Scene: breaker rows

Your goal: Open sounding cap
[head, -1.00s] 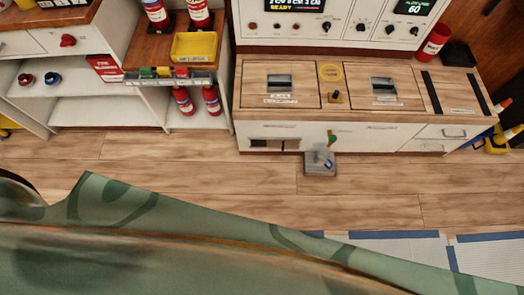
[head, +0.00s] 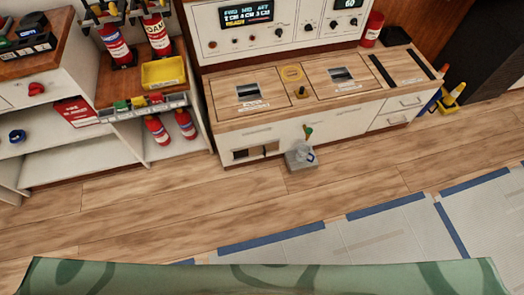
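I cannot tell for sure which thing is the sounding cap. A small grey box-like fitting (head: 301,157) with a pale, partly blue top sits on the floor against the front of the wooden-topped console (head: 237,139). A small green-topped handle (head: 308,131) stands just above it. Neither of my grippers is in view.
Shelves (head: 95,160) with fire extinguishers (head: 157,130) and a yellow tray (head: 163,72) stand left. Wood floor (head: 200,205) is open before the console. Grey mats with blue tape (head: 385,213) lie nearer. A green patterned surface (head: 260,278) crosses the bottom.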

